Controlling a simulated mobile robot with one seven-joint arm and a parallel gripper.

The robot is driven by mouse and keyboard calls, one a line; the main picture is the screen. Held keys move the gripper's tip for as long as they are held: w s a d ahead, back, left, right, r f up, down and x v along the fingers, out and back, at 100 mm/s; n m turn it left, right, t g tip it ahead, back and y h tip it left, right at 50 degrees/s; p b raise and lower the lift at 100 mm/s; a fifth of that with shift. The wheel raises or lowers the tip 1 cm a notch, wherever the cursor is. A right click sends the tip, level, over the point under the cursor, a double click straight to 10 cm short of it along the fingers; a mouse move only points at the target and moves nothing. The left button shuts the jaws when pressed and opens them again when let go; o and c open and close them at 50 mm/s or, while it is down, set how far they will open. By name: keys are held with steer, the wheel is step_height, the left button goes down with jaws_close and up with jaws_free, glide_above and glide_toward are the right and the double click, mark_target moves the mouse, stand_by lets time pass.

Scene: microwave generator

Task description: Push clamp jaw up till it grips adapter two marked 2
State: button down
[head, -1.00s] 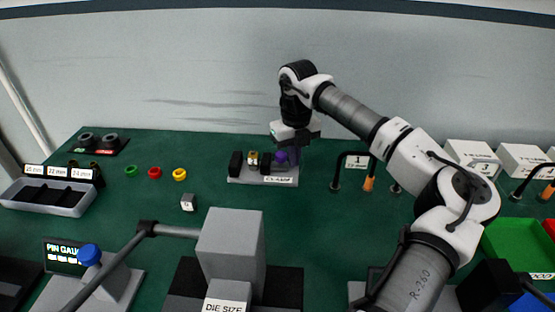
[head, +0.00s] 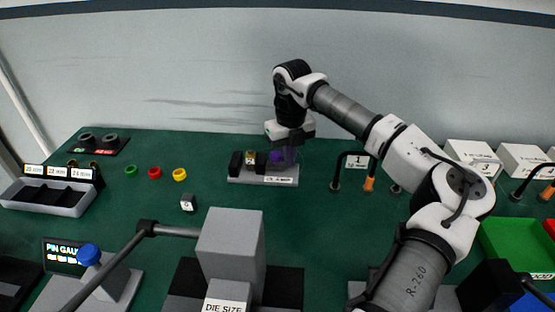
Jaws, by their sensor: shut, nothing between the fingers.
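The clamp (head: 280,181) is a pale base with a label on its front edge, standing toward the back of the green table. A black fixed block (head: 235,162) stands at its left end. A small brass-coloured adapter (head: 250,157) sits right of that block; its mark is too small to read. A dark jaw with a purple part (head: 276,157) is right of the adapter; whether it touches the adapter I cannot tell. My gripper (head: 289,158) is shut and empty, pointing down at the purple part's right side, seemingly against it. Its fingertips are blurred and partly hidden.
Green, red and yellow rings (head: 179,174) and a small marked cube (head: 188,203) lie left of the clamp. A black hook stand marked 1 (head: 357,161) is close on the right. A grey die block (head: 231,245) stands in front. The wall is behind.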

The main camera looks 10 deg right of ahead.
steer(key=shift+w+a, duration=0.15)
steer(key=shift+a, duration=0.7)
stand_by(1.1)
steer(key=shift+d, duration=0.45)
steer(key=shift+d+r, duration=0.1)
steer(key=shift+r, duration=0.05)
step_height(320, 180, up, 8)
steer(key=p, duration=0.4)
steer(key=shift+p, duration=0.3)
steer(key=shift+s+d+f, duration=0.1)
steer(key=shift+s+f, duration=0.1)
stand_by(0.3)
